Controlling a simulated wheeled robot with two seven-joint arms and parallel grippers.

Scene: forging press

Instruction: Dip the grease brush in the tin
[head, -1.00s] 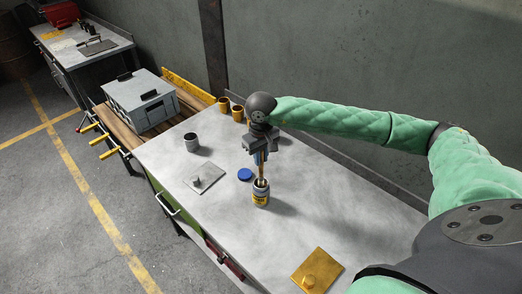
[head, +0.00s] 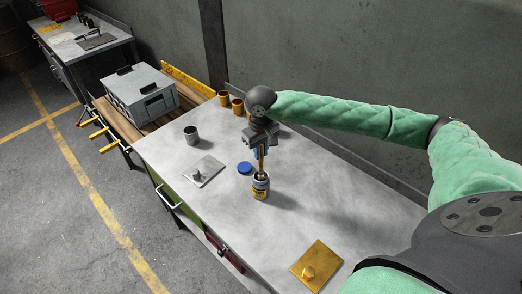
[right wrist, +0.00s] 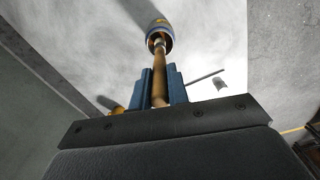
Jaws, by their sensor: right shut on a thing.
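The grease tin (head: 260,189) is a small open can with a yellow label, standing upright on the grey table. My right gripper (head: 260,152) is above it, pointing down and shut on the brush (head: 261,169). The brush has a brown handle and hangs nearly upright, its lower end at the tin's mouth. In the right wrist view the brush handle (right wrist: 159,78) runs from between the blue fingers (right wrist: 160,95) to the tin (right wrist: 159,36); its tip is inside the rim, so the bristles are hidden. A blue lid (head: 244,168) lies behind the tin. My left gripper is not in view.
A grey plate with a knob (head: 203,172), a dark grey cup (head: 191,136) and two orange cups (head: 231,103) are on the table (head: 300,225). A yellow plate with a knob (head: 316,265) lies near the front. A grey box (head: 140,94) stands on a wooden surface at left.

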